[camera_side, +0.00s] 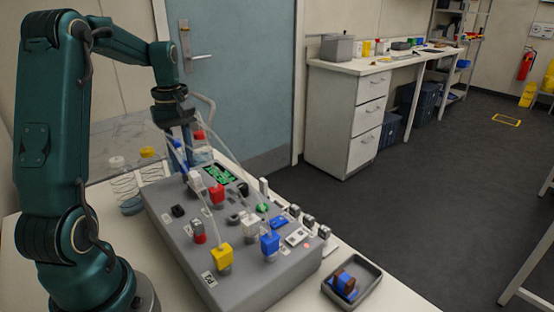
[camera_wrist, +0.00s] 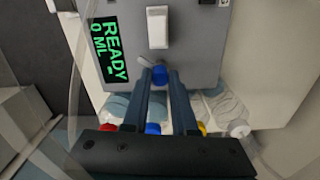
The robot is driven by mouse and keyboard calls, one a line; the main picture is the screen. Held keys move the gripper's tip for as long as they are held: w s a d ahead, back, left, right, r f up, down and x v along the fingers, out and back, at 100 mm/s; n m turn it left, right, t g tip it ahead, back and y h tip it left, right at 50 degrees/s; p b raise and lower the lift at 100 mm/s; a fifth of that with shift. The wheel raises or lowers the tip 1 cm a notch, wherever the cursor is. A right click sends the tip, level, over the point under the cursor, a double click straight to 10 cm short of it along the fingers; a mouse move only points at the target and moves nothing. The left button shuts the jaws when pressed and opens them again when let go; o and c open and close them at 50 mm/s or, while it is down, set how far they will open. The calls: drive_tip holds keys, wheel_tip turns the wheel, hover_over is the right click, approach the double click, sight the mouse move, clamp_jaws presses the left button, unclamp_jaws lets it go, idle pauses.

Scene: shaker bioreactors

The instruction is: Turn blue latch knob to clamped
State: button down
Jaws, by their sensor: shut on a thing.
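The blue latch knob (camera_wrist: 160,75) is at the edge of the grey bioreactor unit, just below a white rocker-like part (camera_wrist: 158,27) in the wrist view. My gripper (camera_wrist: 159,72) has its two dark fingers on either side of the knob, shut on it. The knob's pointing and any latch marking are hidden or too small to read. In the side view my gripper (camera_side: 186,150) reaches down at the far end of the grey unit (camera_side: 262,287). The knob cannot be told apart there.
Bottles with a red cap (camera_wrist: 108,127), a blue cap (camera_wrist: 152,128) and a yellow cap (camera_wrist: 202,128) stand beyond the unit's edge. A green display (camera_wrist: 108,48) reads READY 0 ML. Clear tubes arch near my gripper. A dark tray (camera_side: 363,286) sits at the table's near corner.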

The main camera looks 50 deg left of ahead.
sight(183, 162)
drive_tip(key=m, duration=1)
drive_tip(key=shift+m, duration=0.4)
idle(0.4)
drive_tip(key=c, duration=0.7)
unclamp_jaws()
drive_tip(key=shift+r, duration=2.6)
